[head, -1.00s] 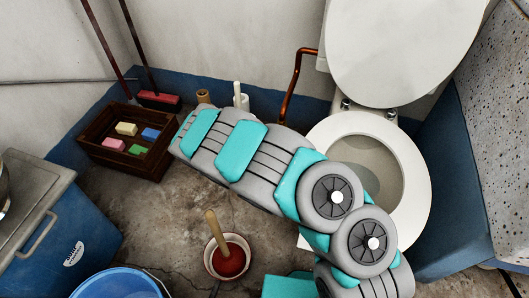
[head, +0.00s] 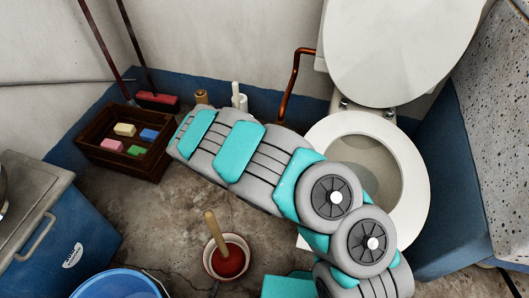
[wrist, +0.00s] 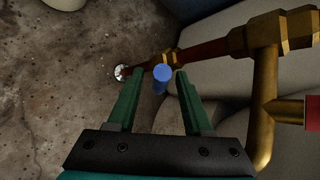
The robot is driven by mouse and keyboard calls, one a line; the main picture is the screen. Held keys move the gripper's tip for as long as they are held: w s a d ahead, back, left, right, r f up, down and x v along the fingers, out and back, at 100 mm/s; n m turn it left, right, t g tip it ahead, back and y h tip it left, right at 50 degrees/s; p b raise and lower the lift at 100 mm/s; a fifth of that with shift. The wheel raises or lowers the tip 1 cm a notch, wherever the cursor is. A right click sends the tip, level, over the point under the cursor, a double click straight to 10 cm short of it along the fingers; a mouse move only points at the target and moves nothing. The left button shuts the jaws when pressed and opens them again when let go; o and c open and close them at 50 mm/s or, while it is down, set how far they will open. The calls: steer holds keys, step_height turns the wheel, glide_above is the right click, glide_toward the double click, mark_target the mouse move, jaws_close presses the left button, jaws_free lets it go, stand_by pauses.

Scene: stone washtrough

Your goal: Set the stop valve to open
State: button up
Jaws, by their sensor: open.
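In the wrist view my gripper (wrist: 160,76) is open, with its two green fingers apart. A blue handle (wrist: 161,80), which looks like part of the stop valve, shows in the gap near the fingertips. I cannot tell whether either finger touches it. A brass fitting (wrist: 170,60) sits just behind the blue handle on a copper pipe (wrist: 207,50), which runs to a pale round flange. The valve's setting is not clear. In the head view my gripper and the valve are hidden by my arm.
Larger brass fittings (wrist: 272,30) and a red part (wrist: 298,112) stand close to the right of my gripper. The toilet (head: 412,190) is right of my arm. A wooden crate (head: 98,150), a plunger (head: 228,258) and a blue bucket (head: 118,282) are on the left.

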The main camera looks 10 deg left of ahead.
steer(key=v, duration=0.7)
steer(key=shift+s+r+p, duration=0.2)
steer(key=shift+p, duration=0.25)
steer(key=shift+a, duration=0.1)
